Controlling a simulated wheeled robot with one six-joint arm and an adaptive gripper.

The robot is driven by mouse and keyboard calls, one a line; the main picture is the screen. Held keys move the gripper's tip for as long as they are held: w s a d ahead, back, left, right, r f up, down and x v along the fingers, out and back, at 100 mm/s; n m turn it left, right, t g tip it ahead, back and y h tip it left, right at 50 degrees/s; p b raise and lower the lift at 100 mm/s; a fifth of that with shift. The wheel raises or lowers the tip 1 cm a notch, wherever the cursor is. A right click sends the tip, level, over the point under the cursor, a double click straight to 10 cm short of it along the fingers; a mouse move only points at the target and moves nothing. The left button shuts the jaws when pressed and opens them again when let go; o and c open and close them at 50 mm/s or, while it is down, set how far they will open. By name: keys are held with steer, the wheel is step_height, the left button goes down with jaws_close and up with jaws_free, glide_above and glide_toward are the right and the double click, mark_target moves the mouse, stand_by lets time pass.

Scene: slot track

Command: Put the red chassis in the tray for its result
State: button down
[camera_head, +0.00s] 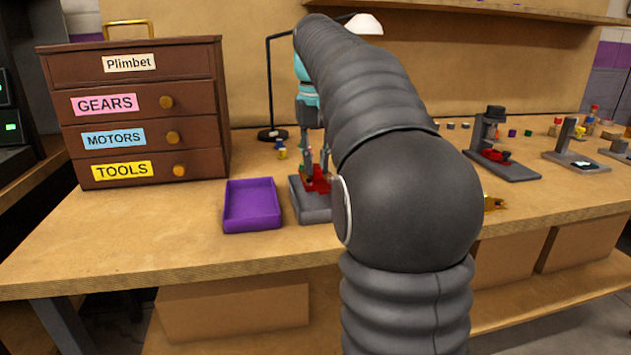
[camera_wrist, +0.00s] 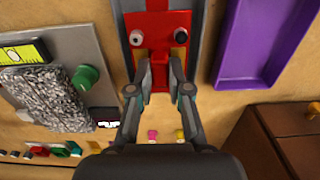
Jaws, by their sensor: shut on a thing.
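The red chassis (camera_wrist: 158,22) shows at the top of the wrist view, with a light and a dark round part on it. My gripper (camera_wrist: 160,72) is shut on a narrow red block at its near end. In the head view the red chassis (camera_head: 318,183) is at or just above a grey base (camera_head: 313,213), partly hidden by my arm; I cannot tell if it touches. An empty purple tray (camera_head: 233,219) lies just left of that base. The tray also shows at upper right in the wrist view (camera_wrist: 255,78).
A brown drawer cabinet (camera_head: 140,65) stands left behind the tray. A lamp (camera_head: 272,134) stands at the back. A grey device with a red part (camera_head: 495,158) and another grey stand (camera_head: 575,160) are at right. My arm hides the bench middle; the front left is clear.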

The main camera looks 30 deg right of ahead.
mark_target(316, 180)
steer(key=shift+f+b, duration=0.45)
steer(key=shift+f, duration=1.55)
steer(key=shift+f, duration=0.15)
steer(key=c, duration=1.1)
jaws_free()
step_height(316, 180, up, 10)
steer(key=shift+r+p, duration=0.2)
steer(key=shift+p, duration=1.05)
steer(key=shift+r, duration=0.95)
